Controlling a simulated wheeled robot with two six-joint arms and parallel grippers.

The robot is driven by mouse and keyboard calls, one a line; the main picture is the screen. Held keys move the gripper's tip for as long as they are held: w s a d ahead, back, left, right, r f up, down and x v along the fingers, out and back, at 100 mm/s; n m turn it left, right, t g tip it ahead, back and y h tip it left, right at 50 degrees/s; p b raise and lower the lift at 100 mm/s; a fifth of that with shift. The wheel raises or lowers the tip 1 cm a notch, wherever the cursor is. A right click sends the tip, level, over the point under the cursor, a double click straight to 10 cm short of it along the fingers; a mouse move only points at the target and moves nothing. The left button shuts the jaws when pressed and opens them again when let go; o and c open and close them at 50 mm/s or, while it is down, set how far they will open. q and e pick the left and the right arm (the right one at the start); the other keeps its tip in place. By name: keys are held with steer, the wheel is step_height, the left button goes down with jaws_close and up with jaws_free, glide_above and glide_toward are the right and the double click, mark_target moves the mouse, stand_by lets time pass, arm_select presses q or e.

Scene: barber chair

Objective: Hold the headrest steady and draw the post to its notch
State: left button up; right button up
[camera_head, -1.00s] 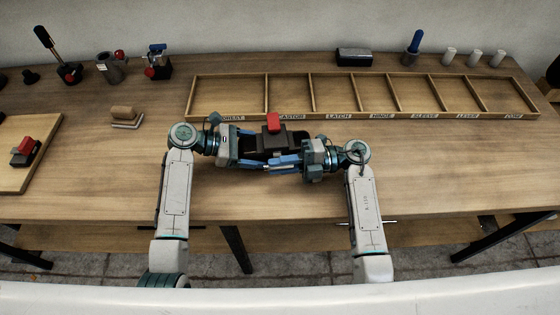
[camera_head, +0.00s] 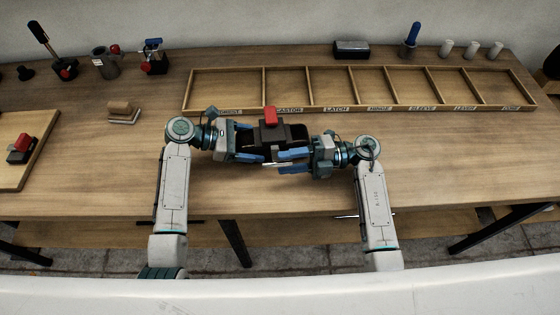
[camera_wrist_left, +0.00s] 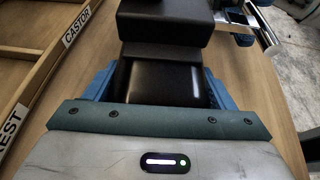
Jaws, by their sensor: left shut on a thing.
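The headrest (camera_head: 295,132) is a dark block with a red piece (camera_head: 270,116) on its top, held above the table in front of the tray. It fills the upper middle of the left wrist view (camera_wrist_left: 165,22). My left gripper (camera_head: 254,142) is shut on the headrest's narrower dark part (camera_wrist_left: 165,82), with a blue finger on each side. A thin silver post (camera_head: 276,163) shows at the headrest's near side, and in the left wrist view (camera_wrist_left: 266,35). My right gripper (camera_head: 292,161) has its blue fingers apart around the post's end. The notch cannot be made out.
A labelled wooden tray (camera_head: 340,108) with several empty compartments lies just behind. A wooden block (camera_head: 122,110) and a board (camera_head: 18,170) with a red and black part are at left. Clamps and posts stand along the back. The table's right front is clear.

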steer(key=d, duration=0.3)
steer(key=w+d, duration=0.1)
steer(key=d, duration=0.5)
steer(key=shift+w+d, duration=0.15)
steer(key=shift+d, duration=0.05)
arm_select(q)
steer(key=o, duration=1.5)
steer(key=shift+o, duration=0.2)
